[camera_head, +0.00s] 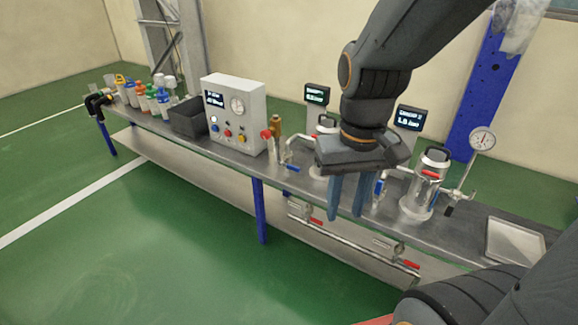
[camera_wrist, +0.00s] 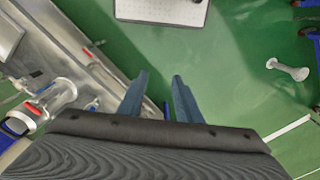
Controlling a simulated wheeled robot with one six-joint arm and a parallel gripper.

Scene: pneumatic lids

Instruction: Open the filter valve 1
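No readable label marks filter valve 1, so I cannot tell which valve it is. In the head view, a blue valve handle (camera_head: 291,169) is beside the partly hidden left vessel, and another blue handle (camera_head: 378,187) is beside the right glass vessel (camera_head: 418,200). On the pipe below the bench are a left red handle (camera_head: 316,221) and a right red handle (camera_head: 411,264). My gripper (camera_head: 347,212) points down in front of the bench, between the vessels in the picture. Its blue fingers are apart and empty, also in the wrist view (camera_wrist: 159,80).
The metal bench (camera_head: 215,150) carries a control box (camera_head: 236,110), a dark bin (camera_head: 188,118), bottles and a tray (camera_head: 514,241). Two small displays (camera_head: 317,94) (camera_head: 408,117) and a gauge (camera_head: 482,140) stand above it. Green floor in front is largely clear.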

